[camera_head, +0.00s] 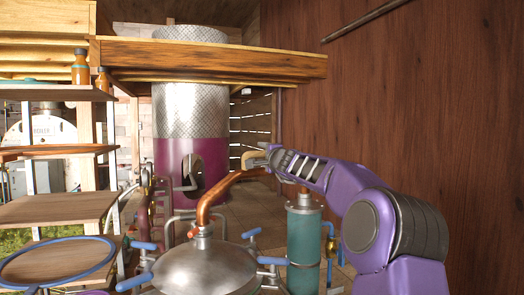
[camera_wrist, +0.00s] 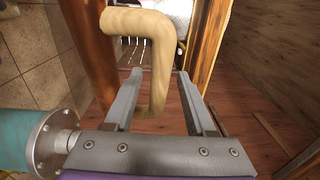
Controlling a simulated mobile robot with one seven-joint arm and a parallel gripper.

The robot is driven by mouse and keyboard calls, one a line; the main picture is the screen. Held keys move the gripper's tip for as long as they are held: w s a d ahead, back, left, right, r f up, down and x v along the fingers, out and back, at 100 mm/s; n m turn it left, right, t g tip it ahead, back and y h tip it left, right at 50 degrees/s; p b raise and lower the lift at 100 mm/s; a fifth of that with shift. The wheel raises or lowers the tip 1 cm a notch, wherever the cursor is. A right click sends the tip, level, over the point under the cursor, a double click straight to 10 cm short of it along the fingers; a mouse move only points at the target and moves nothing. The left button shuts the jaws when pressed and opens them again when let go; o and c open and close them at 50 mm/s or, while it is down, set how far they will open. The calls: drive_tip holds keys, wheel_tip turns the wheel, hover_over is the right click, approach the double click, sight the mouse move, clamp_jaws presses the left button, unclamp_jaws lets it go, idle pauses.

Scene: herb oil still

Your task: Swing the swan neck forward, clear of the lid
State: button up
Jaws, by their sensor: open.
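The copper swan neck (camera_head: 225,186) rises from the top of the domed steel lid (camera_head: 205,265) and bends over to the right in the head view. Its far end is hidden behind my arm. A tan bent handle (camera_wrist: 158,55) sits beside a copper pipe (camera_wrist: 88,35) in the wrist view; it also shows small in the head view (camera_head: 252,160). My gripper (camera_wrist: 160,76) is open, its two grey fingers reaching to either side of the handle's long part. I cannot tell whether either finger touches it. In the head view my gripper (camera_head: 264,157) is at the handle.
A teal cylinder (camera_head: 304,245) stands right of the lid, below my arm. Blue-handled clamps (camera_head: 136,281) ring the lid. A wooden beam (camera_head: 215,58) crosses above. A wooden wall (camera_head: 430,110) closes the right side. Shelves with bottles (camera_head: 81,68) stand left.

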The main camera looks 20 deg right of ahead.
drive_tip(key=shift+w, duration=0.1)
clamp_jaws()
idle(0.3)
idle(1.1)
